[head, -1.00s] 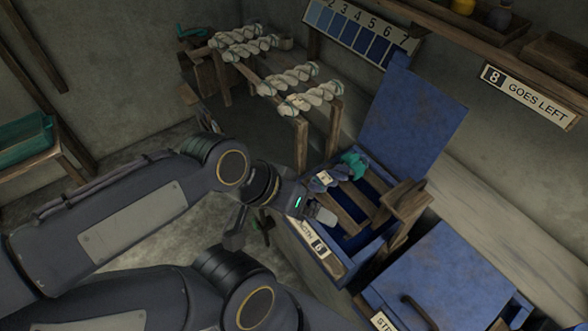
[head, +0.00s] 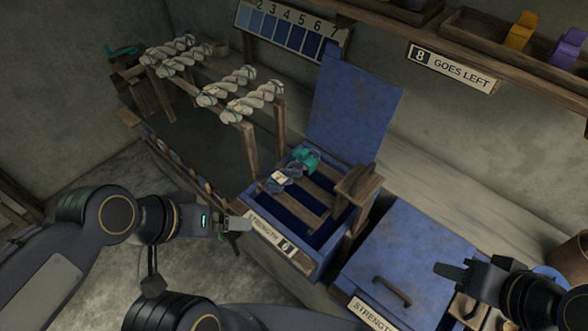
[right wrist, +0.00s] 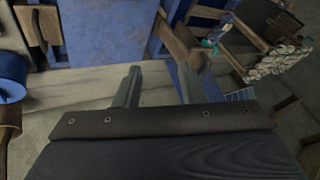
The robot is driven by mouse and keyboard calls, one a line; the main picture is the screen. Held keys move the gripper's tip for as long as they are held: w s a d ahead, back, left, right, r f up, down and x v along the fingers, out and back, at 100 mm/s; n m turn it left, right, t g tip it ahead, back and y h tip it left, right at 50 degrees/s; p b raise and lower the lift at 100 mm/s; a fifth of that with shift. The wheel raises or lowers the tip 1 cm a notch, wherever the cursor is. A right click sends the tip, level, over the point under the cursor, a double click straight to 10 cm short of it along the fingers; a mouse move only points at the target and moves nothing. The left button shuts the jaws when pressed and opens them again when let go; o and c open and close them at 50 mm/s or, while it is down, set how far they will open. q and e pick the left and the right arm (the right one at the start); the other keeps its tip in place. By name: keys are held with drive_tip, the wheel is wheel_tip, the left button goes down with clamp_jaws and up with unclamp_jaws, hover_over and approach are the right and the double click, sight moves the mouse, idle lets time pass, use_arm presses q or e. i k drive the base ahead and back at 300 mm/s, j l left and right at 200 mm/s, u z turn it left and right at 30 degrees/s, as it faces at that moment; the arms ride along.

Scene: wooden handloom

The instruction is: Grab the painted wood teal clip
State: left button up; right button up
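A teal clip (head: 306,160) sits at the upper end of a blue twisted skein (head: 284,178), over the open blue vat (head: 312,262). A similar teal patch shows small in the right wrist view (right wrist: 207,43). My left gripper (head: 236,228) is beside the vat's front left corner, lower left of the clip and apart from it. Its fingers overlap in the view, so I cannot tell if it is open. My right gripper (head: 452,290) is open and empty over the closed vat at lower right; its two parted fingers show in the right wrist view (right wrist: 157,87).
The vat's raised blue lid (head: 350,105) stands behind the clip. Pale skeins (head: 240,92) hang on a wooden rack at left. A closed blue vat with a handle (head: 392,290) is at right. Orange (head: 520,31) and purple (head: 567,48) pieces are on the shelf.

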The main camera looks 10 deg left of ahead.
sight(303, 156)
drive_tip(key=i+j+u, duration=0.35)
drive_tip(key=j, duration=0.15)
drive_tip(key=i+j+u, duration=0.2)
drive_tip(key=j+u, duration=0.15)
drive_tip(key=j, duration=0.15)
